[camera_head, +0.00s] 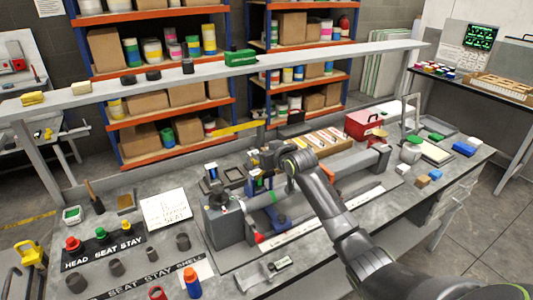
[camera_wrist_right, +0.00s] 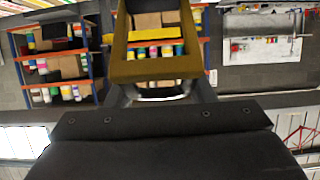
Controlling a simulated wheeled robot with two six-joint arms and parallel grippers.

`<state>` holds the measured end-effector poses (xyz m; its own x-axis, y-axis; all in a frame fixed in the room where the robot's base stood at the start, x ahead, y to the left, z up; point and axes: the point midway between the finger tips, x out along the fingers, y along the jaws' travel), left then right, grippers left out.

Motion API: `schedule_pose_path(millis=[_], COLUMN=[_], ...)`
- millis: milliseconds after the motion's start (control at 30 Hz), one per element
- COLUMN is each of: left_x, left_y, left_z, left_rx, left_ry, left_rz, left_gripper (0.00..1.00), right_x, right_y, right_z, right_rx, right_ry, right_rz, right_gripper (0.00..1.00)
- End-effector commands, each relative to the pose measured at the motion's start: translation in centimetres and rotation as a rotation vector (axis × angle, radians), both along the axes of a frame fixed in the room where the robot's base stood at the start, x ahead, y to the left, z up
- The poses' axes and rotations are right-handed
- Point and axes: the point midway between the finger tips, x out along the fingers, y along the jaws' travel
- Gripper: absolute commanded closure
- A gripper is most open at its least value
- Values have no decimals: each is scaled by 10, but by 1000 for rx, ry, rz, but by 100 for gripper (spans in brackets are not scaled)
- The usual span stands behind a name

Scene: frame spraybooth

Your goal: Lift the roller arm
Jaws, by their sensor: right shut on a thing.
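A fixture with a grey end block (camera_head: 224,222) and a long grey bar (camera_head: 365,160) stands on the bench. My right gripper (camera_head: 262,160) is above the back left of this fixture, at the end of my dark arm. A yellow bar (camera_head: 238,129) shows just behind the gripper, slightly tilted; it looks like the roller arm. In the right wrist view a yellow-brown frame (camera_wrist_right: 155,66) stands out beyond my black gripper body. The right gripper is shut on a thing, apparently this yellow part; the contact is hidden. My left gripper is not in view.
A red toolbox (camera_head: 363,124) and a tray of wooden parts (camera_head: 324,142) stand behind the fixture. A labelled black holder (camera_head: 104,246) with coloured knobs is at left. A white paper (camera_head: 166,207) lies near it. A raised grey shelf (camera_head: 130,86) crosses behind the bench.

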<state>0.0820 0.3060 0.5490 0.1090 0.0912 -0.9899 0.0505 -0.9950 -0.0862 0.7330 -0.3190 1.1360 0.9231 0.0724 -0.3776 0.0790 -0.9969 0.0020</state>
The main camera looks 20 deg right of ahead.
Motion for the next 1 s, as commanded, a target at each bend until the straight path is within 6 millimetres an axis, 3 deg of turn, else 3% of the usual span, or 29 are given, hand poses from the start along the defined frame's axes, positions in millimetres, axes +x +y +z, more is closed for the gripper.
schedule_pose_path(millis=[33, 233, 267, 300, 667, 1000], left_x=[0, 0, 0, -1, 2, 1], left_y=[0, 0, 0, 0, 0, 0], left_z=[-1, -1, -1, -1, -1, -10], left_rx=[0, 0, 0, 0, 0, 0], left_ry=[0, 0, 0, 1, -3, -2], left_rz=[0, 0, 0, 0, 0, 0], left_gripper=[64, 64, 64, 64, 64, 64], right_x=[-2, -2, -2, -2, -3, -36], right_y=[0, 0, 0, 0, -1, -4], right_z=[-10, -10, -10, -10, -4, 10], right_rx=[5, 5, 5, 5, 1, -2], right_ry=[19, 21, 20, 19, 9, 6], right_rz=[-2, -2, -2, -2, -1, -1], right_gripper=[92, 92, 47, 42, 42, 42])
